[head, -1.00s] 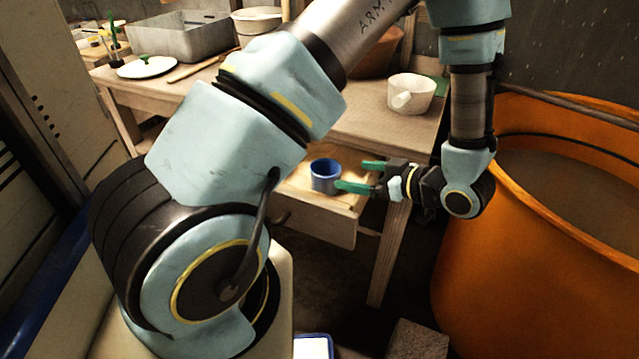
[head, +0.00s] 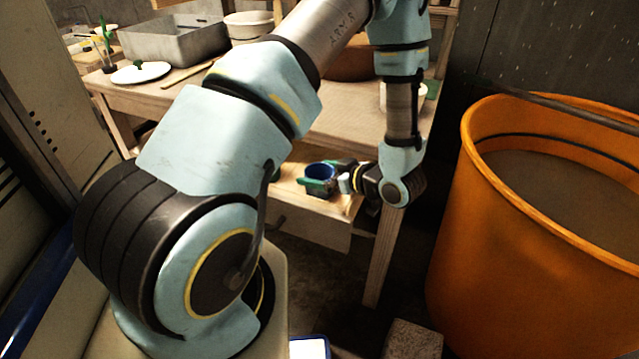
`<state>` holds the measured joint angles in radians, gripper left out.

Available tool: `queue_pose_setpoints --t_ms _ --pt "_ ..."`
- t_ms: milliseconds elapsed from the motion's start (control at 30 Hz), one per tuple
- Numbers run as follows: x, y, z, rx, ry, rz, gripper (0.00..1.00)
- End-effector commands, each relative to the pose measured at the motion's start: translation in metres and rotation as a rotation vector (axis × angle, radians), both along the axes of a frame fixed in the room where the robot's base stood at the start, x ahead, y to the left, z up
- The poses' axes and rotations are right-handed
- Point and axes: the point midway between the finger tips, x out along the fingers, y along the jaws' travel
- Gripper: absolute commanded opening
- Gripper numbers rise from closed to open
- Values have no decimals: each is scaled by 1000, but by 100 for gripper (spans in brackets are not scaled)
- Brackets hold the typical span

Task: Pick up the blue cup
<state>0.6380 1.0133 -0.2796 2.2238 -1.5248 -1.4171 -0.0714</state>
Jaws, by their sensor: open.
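The blue cup (head: 320,170) stands in the open drawer (head: 300,226) of the wooden table, with its blue rim and inside showing. My gripper (head: 318,180) is open and right at the cup, reaching in from the right. One green finger lies across the near side of the cup and hides part of its wall. The other finger is mostly hidden behind the cup, so I cannot tell whether either finger touches it.
A large orange barrel (head: 540,270) stands close on the right of my arm. The wooden table (head: 340,130) holds a metal basin (head: 175,42), a white plate (head: 140,72) and bowls. A grey block (head: 412,340) lies on the floor at the front.

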Motion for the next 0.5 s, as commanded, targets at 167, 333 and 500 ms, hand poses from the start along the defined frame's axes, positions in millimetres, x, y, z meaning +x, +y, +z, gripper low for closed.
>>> queue_pose_setpoints --t_ms 167,333,500 --pt "0 0 0 0 0 0 92" --pt "0 0 0 0 0 0 73" --pt "0 0 0 0 0 0 54"
